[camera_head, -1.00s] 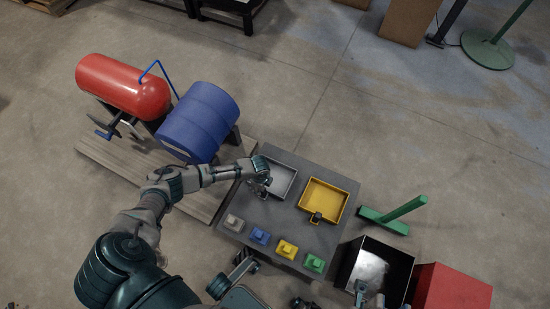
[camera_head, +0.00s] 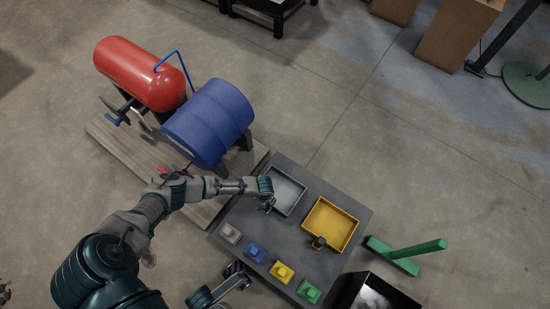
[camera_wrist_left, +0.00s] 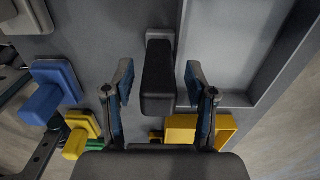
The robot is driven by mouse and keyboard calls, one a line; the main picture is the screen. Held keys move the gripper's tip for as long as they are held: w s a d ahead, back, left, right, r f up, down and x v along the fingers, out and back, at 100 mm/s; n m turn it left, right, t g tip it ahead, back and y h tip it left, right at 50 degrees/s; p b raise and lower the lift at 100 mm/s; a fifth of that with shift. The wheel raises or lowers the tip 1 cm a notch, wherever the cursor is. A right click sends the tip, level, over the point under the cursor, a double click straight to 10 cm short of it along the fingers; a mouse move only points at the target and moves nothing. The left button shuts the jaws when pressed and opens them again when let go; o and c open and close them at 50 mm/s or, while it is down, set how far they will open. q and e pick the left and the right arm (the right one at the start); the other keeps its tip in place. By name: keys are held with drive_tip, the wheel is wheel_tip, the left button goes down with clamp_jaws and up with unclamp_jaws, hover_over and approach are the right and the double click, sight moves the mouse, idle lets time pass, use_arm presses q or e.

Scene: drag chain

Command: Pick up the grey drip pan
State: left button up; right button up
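The grey drip pan (camera_head: 291,192) is a shallow rectangular tray on the dark grey table (camera_head: 325,172), left of a yellow pan (camera_head: 331,226). My left gripper (camera_head: 268,204) is at the pan's near left side, partly hiding it. In the left wrist view the grey pan (camera_wrist_left: 222,45) lies at upper right, with its dark handle (camera_wrist_left: 158,78) pointing toward me. The left gripper (camera_wrist_left: 158,85) is open, one finger on each side of the handle, with visible gaps.
Grey, blue, yellow and green blocks (camera_head: 308,291) line the table's near edge. A green post on a base (camera_head: 405,253) and a dark bin (camera_head: 375,293) are at right.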

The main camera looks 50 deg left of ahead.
use_arm(q)
drive_tip(key=c, duration=0.8)
drive_tip(key=shift+d, duration=0.15)
clamp_jaws()
